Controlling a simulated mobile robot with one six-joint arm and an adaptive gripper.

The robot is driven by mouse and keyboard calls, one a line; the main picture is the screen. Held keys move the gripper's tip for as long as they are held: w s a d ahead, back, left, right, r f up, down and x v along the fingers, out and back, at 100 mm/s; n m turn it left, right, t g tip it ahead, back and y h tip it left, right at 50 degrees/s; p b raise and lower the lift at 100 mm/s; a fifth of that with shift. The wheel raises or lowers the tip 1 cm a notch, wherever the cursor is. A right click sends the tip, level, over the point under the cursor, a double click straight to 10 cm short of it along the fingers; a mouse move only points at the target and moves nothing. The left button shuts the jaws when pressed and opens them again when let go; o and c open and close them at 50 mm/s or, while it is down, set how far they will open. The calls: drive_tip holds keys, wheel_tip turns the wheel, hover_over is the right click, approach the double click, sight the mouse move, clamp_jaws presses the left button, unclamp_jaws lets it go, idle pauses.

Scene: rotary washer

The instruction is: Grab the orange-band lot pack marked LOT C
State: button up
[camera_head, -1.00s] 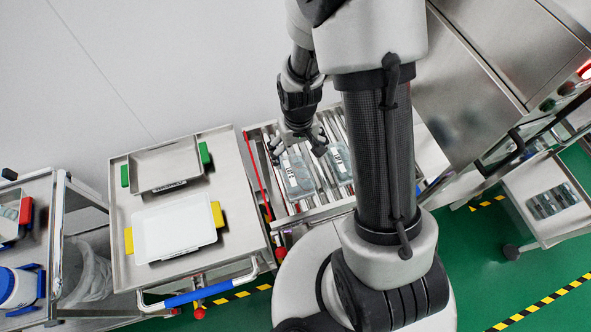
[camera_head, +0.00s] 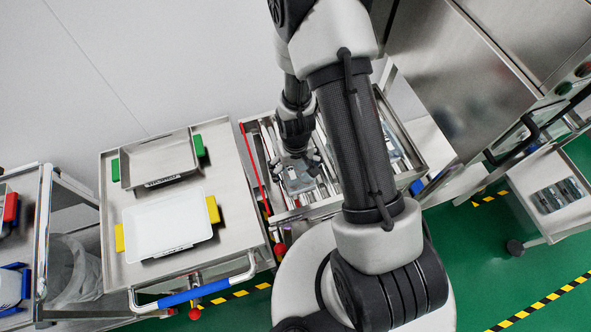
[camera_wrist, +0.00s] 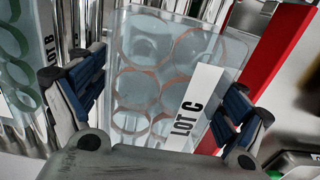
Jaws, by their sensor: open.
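The LOT C pack (camera_wrist: 150,75) is a clear pouch with orange rings inside and a white label reading LOT C. It lies on the metal roller rack, and also shows in the head view (camera_head: 298,181), partly covered by my gripper. My gripper (camera_wrist: 165,95) is open, its two blue-padded fingers on either side of the pack. In the head view my gripper (camera_head: 297,163) is right above the pack. I cannot tell whether the fingers touch it.
A LOT B pack (camera_wrist: 20,60) with green rings lies to the left in the wrist view. A red rail (camera_wrist: 275,70) runs along the right. In the head view, a cart with a white tray (camera_head: 168,228) and a steel tray (camera_head: 158,165) stands left.

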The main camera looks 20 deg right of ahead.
drive_tip(key=shift+c, duration=0.3)
drive_tip(key=c, duration=1.2)
